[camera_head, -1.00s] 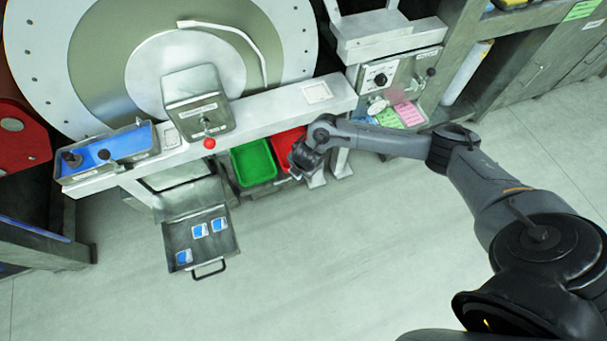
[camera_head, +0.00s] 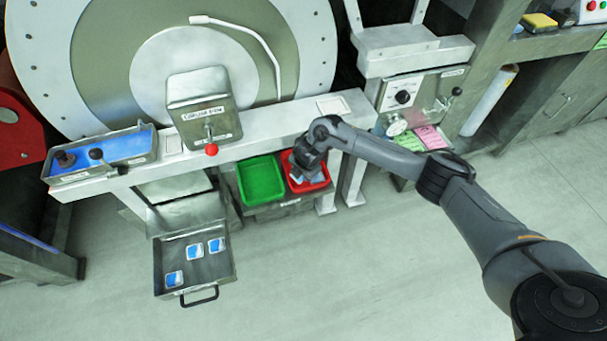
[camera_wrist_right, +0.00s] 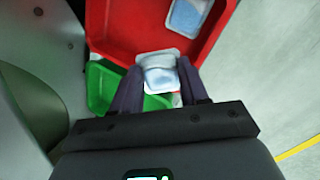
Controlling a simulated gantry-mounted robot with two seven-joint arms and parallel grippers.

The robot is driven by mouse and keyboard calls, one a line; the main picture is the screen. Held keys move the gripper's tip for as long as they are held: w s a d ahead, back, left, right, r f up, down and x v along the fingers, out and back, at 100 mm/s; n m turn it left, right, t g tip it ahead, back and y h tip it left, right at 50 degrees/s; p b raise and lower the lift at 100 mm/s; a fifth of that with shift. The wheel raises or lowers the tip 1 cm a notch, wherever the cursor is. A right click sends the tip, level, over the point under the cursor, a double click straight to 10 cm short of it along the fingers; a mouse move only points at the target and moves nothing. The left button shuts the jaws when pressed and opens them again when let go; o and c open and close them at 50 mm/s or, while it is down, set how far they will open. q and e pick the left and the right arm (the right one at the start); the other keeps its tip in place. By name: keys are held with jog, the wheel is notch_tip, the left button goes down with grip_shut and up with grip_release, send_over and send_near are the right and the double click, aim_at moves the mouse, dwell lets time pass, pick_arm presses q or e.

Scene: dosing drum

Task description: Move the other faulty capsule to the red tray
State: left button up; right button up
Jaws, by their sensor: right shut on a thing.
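My right gripper (camera_head: 308,166) is over the red tray (camera_head: 324,184) in the head view. In the right wrist view my right gripper (camera_wrist_right: 160,88) is shut on a pale blue-and-white capsule (camera_wrist_right: 160,72), held over the near edge of the red tray (camera_wrist_right: 125,28). Another blue-and-white capsule (camera_wrist_right: 188,15) lies in the red tray. Whether the held capsule touches the tray is unclear. Three blue-and-white capsules (camera_head: 174,279) (camera_head: 195,251) (camera_head: 216,245) lie in the pulled-out metal drawer (camera_head: 210,272). My left gripper is not in view.
The empty green tray (camera_head: 261,179) stands directly left of the red tray. A white beam (camera_head: 270,128) runs above both trays, with a red-knobbed lever (camera_head: 211,150) in front. A blue-lined tray (camera_head: 120,150) is at left. The floor in front is clear.

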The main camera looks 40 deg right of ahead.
jog(key=shift+w+f, duration=0.1)
jog(key=o, duration=0.7)
jog(key=shift+r+p, duration=0.4)
jog(key=shift+r, duration=0.1)
jog(key=p+v, duration=0.6)
jog(key=v, duration=0.4)
jog(key=shift+f, duration=0.1)
jog(key=shift+s, duration=0.2)
